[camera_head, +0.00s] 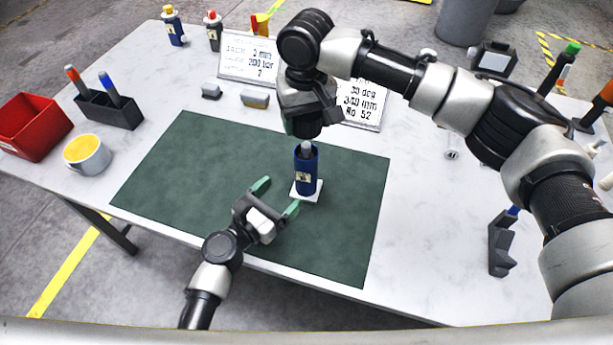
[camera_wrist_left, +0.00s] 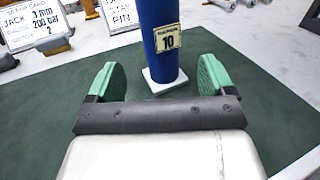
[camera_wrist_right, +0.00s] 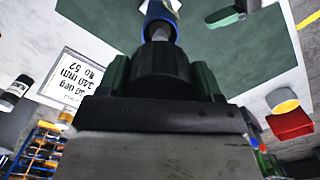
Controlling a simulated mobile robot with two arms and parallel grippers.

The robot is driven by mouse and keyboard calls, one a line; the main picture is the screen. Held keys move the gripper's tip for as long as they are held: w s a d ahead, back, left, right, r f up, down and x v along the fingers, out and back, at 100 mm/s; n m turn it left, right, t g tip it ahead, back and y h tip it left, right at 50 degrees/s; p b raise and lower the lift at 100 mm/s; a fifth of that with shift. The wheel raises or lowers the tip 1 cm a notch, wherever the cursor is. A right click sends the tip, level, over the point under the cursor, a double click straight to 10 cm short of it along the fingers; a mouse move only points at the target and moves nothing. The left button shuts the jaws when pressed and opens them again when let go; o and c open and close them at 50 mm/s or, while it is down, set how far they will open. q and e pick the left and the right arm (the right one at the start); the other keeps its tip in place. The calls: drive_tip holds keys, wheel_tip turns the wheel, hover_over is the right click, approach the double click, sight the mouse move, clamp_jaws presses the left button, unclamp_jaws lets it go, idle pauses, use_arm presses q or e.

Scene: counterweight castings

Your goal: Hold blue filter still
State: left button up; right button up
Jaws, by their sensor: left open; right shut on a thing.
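The blue filter (camera_head: 306,173) is an upright blue cylinder on a small white square pad (camera_head: 306,196) on the green mat. A grey stem (camera_head: 306,149) shows at its top. In the left wrist view the filter (camera_wrist_left: 157,30) carries a label reading 10. My left gripper (camera_head: 276,197) is open, its green fingers pointing at the filter from the front left; the filter stands just beyond the fingertips in the left wrist view. My right gripper (camera_head: 305,128) is above the filter, shut on a dark round piece (camera_wrist_right: 160,72) just above the stem; contact with the stem is unclear.
The green mat (camera_head: 190,175) is otherwise mostly clear. A cup (camera_head: 87,156), a red bin (camera_head: 34,127) and a black marker holder (camera_head: 110,110) stand at left. Cards (camera_head: 248,58), grey blocks and bottles are behind. A dark stand (camera_head: 500,245) is at right.

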sight(308, 167)
use_arm(q)
drive_tip(key=x, duration=1)
drive_tip(key=shift+w+d, duration=0.1)
drive_tip(key=shift+d, duration=0.1)
drive_tip(key=c, duration=1.4)
use_arm(e)
drive_tip(key=shift+f, duration=2.5)
drive_tip(key=shift+f, duration=0.85)
drive_tip(key=shift+f, duration=0.55)
